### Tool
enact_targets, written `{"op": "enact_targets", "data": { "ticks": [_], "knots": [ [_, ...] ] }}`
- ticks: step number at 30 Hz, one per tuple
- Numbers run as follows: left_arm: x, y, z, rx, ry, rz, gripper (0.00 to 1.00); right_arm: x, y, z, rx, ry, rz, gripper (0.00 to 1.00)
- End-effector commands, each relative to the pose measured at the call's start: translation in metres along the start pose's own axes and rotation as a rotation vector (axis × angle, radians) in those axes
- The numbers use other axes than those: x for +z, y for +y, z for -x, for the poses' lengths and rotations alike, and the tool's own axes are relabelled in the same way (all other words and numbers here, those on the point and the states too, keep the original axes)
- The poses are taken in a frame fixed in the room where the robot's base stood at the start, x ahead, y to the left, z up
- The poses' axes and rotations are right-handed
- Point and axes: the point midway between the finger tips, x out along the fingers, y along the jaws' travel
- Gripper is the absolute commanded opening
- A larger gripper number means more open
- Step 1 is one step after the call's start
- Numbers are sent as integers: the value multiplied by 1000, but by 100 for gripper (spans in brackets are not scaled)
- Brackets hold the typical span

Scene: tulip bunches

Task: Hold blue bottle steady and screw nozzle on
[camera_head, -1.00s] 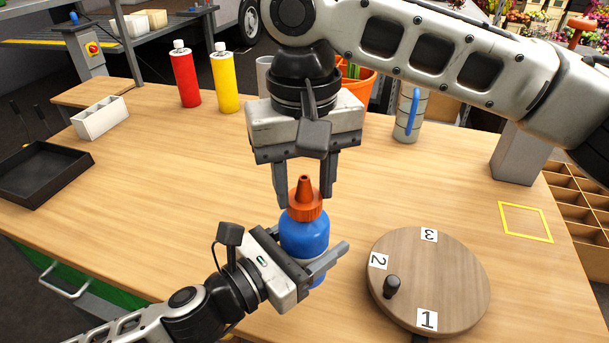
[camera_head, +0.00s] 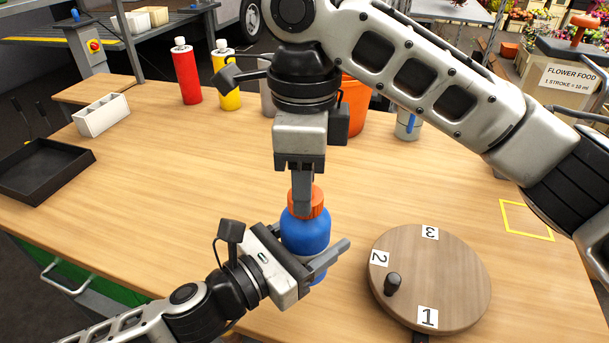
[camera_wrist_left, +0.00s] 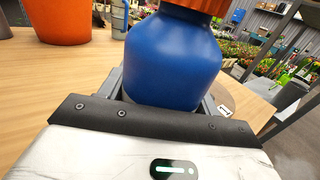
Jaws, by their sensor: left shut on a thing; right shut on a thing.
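The blue bottle (camera_head: 305,234) stands upright near the middle front of the table, with the orange nozzle (camera_head: 318,201) on its top. My left gripper (camera_head: 318,262) is shut around the bottle's body from the left. In the left wrist view the bottle (camera_wrist_left: 172,60) sits between the jaws, and the nozzle's lower rim (camera_wrist_left: 200,5) shows at the top edge. My right gripper (camera_head: 302,205) points straight down from above and is shut on the nozzle. Its near finger hides the nozzle's tip and part of its front. I cannot tell how far the threads are engaged.
A round wooden turntable (camera_head: 445,270) with numbered labels and a black knob is right of the bottle. The table's left middle is clear.

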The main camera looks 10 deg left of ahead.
Motion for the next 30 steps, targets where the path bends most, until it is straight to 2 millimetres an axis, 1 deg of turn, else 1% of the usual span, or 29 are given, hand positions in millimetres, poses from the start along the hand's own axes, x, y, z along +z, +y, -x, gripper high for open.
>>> {"op": "enact_targets", "data": {
  "ticks": [8,9,11,12,20,23,27,30],
  "knots": [
    [1,0,0,-1,-1,-1,0,0,0,0,-1,0,-15,18],
    [1,0,0,-1,-1,-1,0,0,0,0,-1,0,-14,42],
    [1,0,0,-1,-1,-1,0,0,0,1,-1,0,-14,59],
    [1,0,0,-1,-1,-1,0,0,0,0,-1,0,-14,61],
    [1,0,0,-1,-2,-1,0,0,0,2,-2,0,-12,61],
    [1,0,0,-1,-2,-1,0,0,-1,12,-4,0,-13,61],
    [1,0,0,-1,-2,-1,0,0,-1,31,-5,0,-13,61],
    [1,0,0,-1,-3,-1,0,0,0,41,-3,0,-12,61]
  ]
}}
